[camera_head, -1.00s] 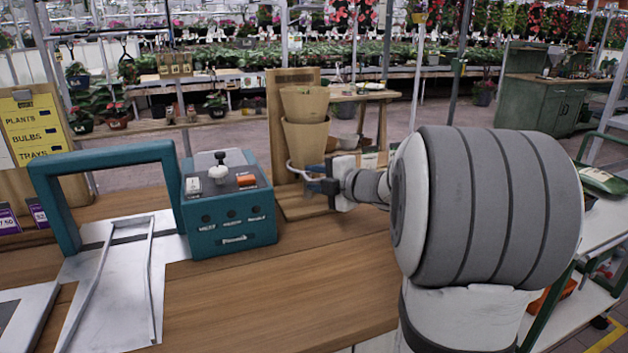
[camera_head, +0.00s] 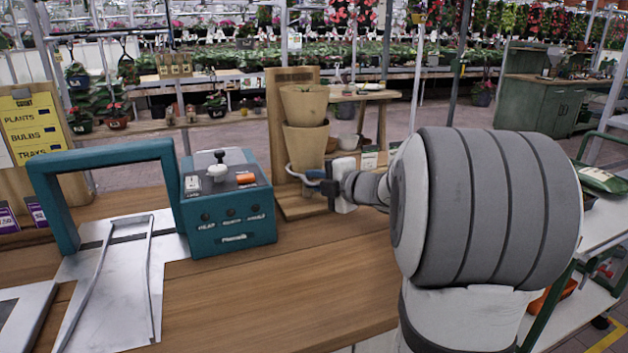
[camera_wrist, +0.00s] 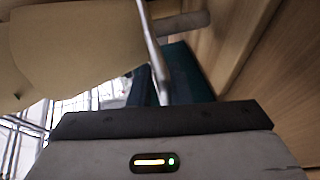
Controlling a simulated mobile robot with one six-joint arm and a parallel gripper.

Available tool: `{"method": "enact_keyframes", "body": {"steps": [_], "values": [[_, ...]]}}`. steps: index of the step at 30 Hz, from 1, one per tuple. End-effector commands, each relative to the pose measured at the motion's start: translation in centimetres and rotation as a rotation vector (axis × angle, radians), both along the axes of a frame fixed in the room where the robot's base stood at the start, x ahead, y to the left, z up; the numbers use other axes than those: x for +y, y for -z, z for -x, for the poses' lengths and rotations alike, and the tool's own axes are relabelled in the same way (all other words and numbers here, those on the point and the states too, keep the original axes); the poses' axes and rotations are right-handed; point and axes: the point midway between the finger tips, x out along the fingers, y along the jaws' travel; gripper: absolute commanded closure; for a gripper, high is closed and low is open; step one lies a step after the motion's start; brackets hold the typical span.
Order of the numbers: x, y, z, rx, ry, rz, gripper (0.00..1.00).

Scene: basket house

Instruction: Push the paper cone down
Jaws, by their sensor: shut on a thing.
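Two tan paper cones stand one above the other at a wooden stand (camera_head: 292,78). The upper cone (camera_head: 304,103) sits in the mouth of the lower cone (camera_head: 306,147). A thin grey metal loop (camera_head: 293,172) goes around the lower cone near its bottom. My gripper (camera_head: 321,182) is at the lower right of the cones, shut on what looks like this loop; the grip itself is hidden. In the wrist view a tan cone (camera_wrist: 75,45) fills the upper left, and the metal loop (camera_wrist: 155,50) runs down toward my gripper.
A teal box (camera_head: 228,215) with knobs and an orange button stands left of the cones. A teal frame (camera_head: 55,215) over a metal plate (camera_head: 120,290) is farther left. The wooden counter (camera_head: 290,280) is clear in front. A side table (camera_head: 375,95) is behind.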

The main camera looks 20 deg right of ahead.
Motion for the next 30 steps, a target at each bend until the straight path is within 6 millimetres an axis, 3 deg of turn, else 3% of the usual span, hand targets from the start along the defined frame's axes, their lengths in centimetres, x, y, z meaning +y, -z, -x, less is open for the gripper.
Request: {"method": "enact_keyframes", "body": {"steps": [1,6,15,16,20,30], "values": [[0.0,1.4,0.0,0.005,-0.001,0.001,1.0],[0.0,3.6,0.1,0.006,-0.001,0.002,1.0],[0.0,3.5,0.0,0.004,-0.002,0.003,1.0],[0.0,3.5,0.0,0.004,-0.002,0.003,0.82],[0.0,3.4,0.0,0.003,-0.001,0.002,0.71],[-0.2,3.2,0.6,0.002,0.0,0.001,0.69]]}}
